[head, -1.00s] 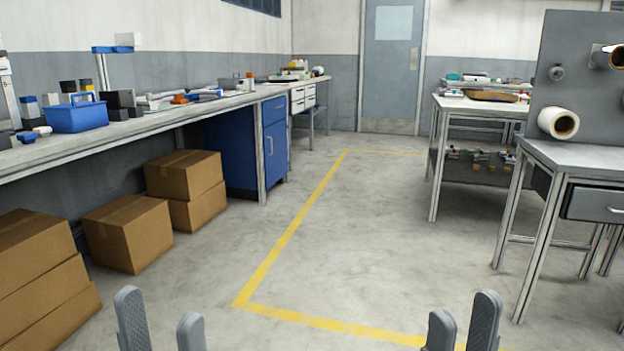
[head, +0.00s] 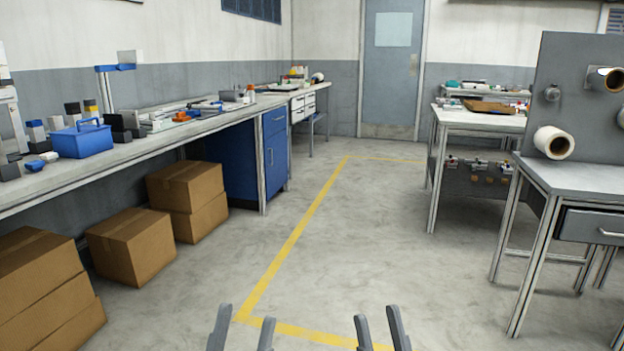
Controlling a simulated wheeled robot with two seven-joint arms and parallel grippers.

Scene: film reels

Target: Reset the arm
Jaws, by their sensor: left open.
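My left gripper (head: 243,330) shows at the bottom edge of the head view, left of centre. Its two grey fingers stand apart with nothing between them. My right gripper (head: 380,330) shows at the bottom edge, right of centre. Its two grey fingers also stand apart and hold nothing. Both grippers are over bare floor, side by side with a gap between them, and touch nothing. The arms behind them are out of the picture.
A long workbench (head: 70,178) runs along the left, with a blue basket (head: 82,141) on it and cardboard boxes (head: 132,245) below. At right, a grey table (head: 585,178) has a panel with rolls (head: 553,142). The middle floor is clear, marked by a yellow line (head: 300,237).

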